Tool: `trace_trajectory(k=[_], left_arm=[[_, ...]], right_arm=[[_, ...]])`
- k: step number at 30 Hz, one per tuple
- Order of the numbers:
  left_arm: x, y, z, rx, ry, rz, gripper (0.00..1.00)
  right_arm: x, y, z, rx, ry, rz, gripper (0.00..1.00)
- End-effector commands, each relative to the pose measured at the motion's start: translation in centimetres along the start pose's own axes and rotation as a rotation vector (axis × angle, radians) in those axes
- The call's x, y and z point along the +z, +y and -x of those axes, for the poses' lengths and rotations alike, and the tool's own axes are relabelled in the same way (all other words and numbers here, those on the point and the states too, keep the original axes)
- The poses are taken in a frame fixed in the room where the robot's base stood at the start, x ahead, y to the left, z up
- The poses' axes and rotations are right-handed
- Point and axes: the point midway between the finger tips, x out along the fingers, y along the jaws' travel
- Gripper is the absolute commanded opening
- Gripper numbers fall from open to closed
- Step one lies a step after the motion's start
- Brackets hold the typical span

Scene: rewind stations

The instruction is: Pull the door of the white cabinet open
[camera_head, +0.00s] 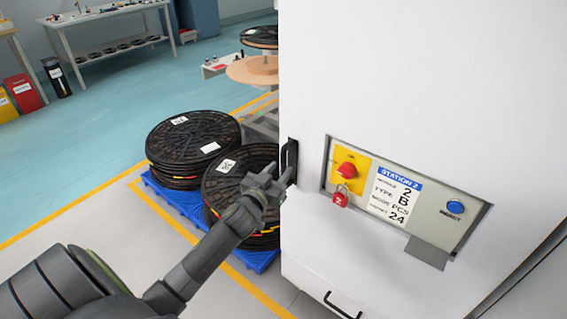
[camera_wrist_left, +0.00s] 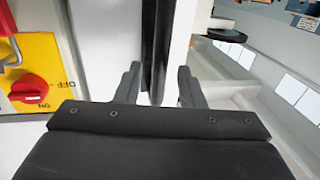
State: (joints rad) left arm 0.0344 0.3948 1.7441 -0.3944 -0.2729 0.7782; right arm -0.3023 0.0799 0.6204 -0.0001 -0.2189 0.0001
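The white cabinet (camera_head: 420,80) fills the right of the head view. Its black vertical handle (camera_head: 290,155) is at the left edge of its front. My left gripper (camera_head: 277,174) is at the lower part of this handle. In the left wrist view, the handle (camera_wrist_left: 156,45) stands between the two spread fingers of my left gripper (camera_wrist_left: 158,84), with a small gap on each side. The gripper looks open and not clamped on it. The door looks shut in the head view. My right gripper is in neither view.
A recessed control panel (camera_head: 333,179) with a red knob, red padlock and blue button is right of the handle. A second black handle (camera_head: 342,306) is low on the cabinet. Black reels (camera_head: 192,140) stand on a blue pallet (camera_head: 172,196) to the left, close behind my arm.

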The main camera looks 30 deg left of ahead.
Motion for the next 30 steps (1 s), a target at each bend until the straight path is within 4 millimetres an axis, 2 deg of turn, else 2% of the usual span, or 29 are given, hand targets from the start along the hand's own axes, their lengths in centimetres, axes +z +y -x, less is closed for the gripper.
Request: trace_trajectory(k=[3, 7, 19, 20, 27, 30], left_arm=[[-0.1, 0.0, -1.7, 0.000, 0.001, 0.001, 0.35], [-0.1, 0.0, -2.8, 0.000, 0.001, 0.000, 0.35], [0.0, 0.0, -3.4, 0.000, 0.000, 0.000, 0.35], [0.0, 0.0, -3.4, 0.000, 0.000, 0.000, 0.34], [0.0, 0.0, -3.4, 0.000, 0.000, 0.000, 0.03], [0.0, 0.0, -3.4, 0.000, 0.000, 0.000, 0.00]], right_arm=[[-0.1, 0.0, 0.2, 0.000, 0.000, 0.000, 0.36], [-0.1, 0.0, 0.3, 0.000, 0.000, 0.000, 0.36], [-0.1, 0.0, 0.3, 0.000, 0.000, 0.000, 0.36], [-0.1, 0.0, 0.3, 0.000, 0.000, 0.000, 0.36], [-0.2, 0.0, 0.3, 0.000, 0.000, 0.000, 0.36], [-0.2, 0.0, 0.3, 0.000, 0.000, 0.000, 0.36]])
